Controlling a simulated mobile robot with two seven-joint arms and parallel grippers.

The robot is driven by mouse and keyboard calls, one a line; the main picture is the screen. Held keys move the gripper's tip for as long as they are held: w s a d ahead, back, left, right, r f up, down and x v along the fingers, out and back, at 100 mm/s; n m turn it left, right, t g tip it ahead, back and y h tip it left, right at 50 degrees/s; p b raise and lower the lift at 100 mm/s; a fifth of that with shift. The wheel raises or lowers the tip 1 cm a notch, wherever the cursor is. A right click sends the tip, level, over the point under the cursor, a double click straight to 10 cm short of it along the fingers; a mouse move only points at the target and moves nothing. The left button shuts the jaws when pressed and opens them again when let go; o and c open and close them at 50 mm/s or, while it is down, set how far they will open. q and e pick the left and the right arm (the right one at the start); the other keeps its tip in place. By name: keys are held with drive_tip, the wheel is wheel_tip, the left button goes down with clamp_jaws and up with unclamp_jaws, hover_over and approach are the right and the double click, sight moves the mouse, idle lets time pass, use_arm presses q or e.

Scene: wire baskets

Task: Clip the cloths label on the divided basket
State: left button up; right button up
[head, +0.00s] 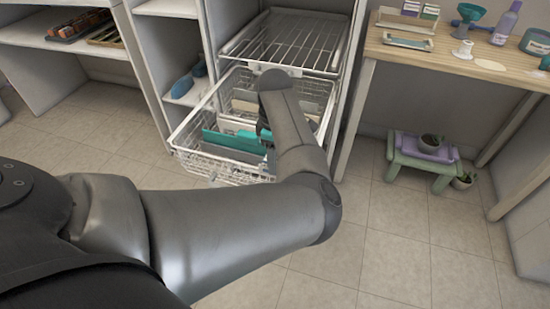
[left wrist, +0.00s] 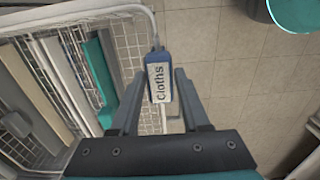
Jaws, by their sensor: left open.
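The divided wire basket (head: 190,122) is pulled out from the shelf unit in the head view. It holds teal and beige flat items. Its wire side and white rim (left wrist: 75,14) show in the left wrist view. The cloths label (left wrist: 158,82), a blue clip with a white face reading "Cloths", is between my left gripper's fingers (left wrist: 158,90), with its top end by the basket's rim corner. The gripper is open, with the fingers on either side of the label. I cannot tell whether the label is clipped on the rim. In the head view my left arm mostly hides the gripper (head: 265,136).
A wire rack (head: 285,40) sits above the basket. A wooden table (head: 455,60) with bottles and boxes stands at the right, with a green stool (head: 420,160) under it. A teal round container (left wrist: 295,12) shows in the left wrist view. The tiled floor in front is clear.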

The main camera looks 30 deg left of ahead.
use_arm(q)
drive_tip(key=shift+r+p, duration=1.3)
drive_tip(key=shift+p, duration=0.05)
idle(0.6)
drive_tip(key=o, duration=0.6)
drive_tip(key=shift+c, duration=0.2)
drive_tip(key=shift+r, duration=0.15)
drive_tip(key=shift+r+p, duration=1.85)
drive_tip(key=shift+p, duration=0.35)
